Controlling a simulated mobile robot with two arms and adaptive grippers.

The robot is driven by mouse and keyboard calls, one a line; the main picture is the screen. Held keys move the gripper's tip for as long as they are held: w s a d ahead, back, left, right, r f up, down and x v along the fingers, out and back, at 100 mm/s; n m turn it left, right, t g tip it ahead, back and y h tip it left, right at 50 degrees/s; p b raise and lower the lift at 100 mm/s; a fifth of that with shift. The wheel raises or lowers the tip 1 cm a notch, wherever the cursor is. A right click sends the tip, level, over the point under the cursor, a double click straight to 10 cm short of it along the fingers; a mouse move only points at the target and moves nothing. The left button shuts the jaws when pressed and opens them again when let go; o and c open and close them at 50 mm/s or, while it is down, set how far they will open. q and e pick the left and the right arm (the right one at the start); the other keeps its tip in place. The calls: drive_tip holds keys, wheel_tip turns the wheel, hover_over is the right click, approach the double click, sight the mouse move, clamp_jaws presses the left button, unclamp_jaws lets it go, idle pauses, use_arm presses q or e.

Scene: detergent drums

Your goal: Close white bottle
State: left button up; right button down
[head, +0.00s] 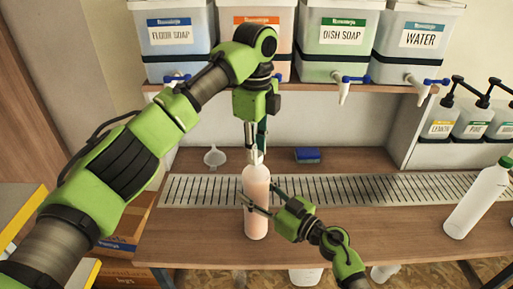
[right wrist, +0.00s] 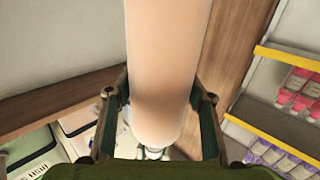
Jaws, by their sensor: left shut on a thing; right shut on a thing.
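The bottle (head: 256,215), pale and peach-coloured, stands upright at the front of the wooden counter. In the right wrist view its body (right wrist: 162,70) fills the middle, between two fingers. My right gripper (head: 258,199) is shut around the bottle's body from the right; it also shows in the right wrist view (right wrist: 158,105). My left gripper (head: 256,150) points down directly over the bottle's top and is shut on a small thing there. The fingers mostly hide that thing and the bottle's mouth, so I cannot tell whether it is a cap or whether it is seated.
Another white bottle with a green cap (head: 480,200) stands at the right. A slotted metal drain strip (head: 340,188) crosses the counter (head: 350,222). A blue sponge (head: 307,155) lies behind. Labelled drums with taps, such as dish soap (head: 336,60), stand on the shelf above.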

use_arm(q)
drive_tip(key=m, duration=0.8)
drive_tip(key=shift+m, duration=0.4)
drive_tip(key=m, duration=0.5)
drive_tip(key=shift+a, duration=0.1)
drive_tip(key=m, duration=0.4)
drive_tip(key=shift+m, duration=0.3)
drive_tip(key=o, duration=0.7)
